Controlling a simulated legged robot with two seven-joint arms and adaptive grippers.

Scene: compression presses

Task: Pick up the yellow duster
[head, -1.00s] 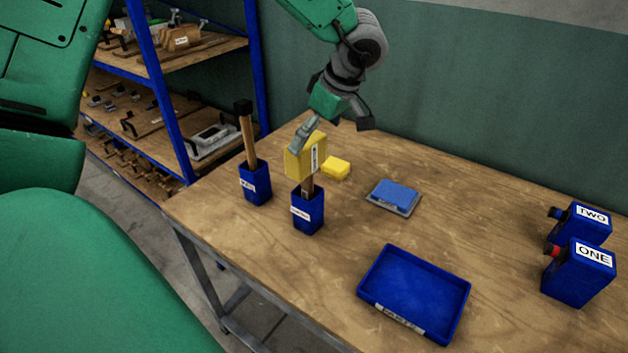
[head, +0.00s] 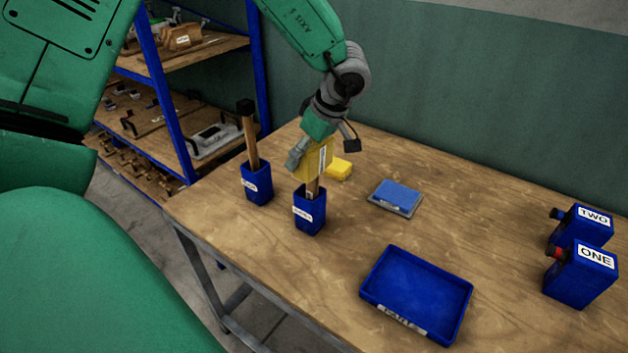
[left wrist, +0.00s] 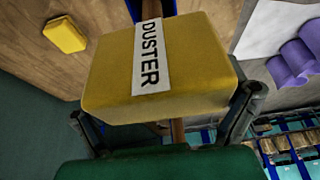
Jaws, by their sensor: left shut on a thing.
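The yellow duster (head: 318,160) has a yellow block head with a white label and a wooden handle. It stands upright with its handle in a blue holder (head: 309,214) on the table. In the left wrist view the duster head (left wrist: 190,70) fills the middle, its label reading DUSTER. My left gripper (head: 307,157) is at the duster head from above, its fingers on either side of it and shut on it. The handle's lower end is hidden in the holder. My right gripper is not in view.
A second blue holder (head: 257,186) with a black-topped wooden stick stands to the left. A small yellow block (head: 340,170) lies behind the duster. A blue pad (head: 397,195), an empty blue tray (head: 415,290) and bottles ONE (head: 580,276) and TWO (head: 583,228) are to the right.

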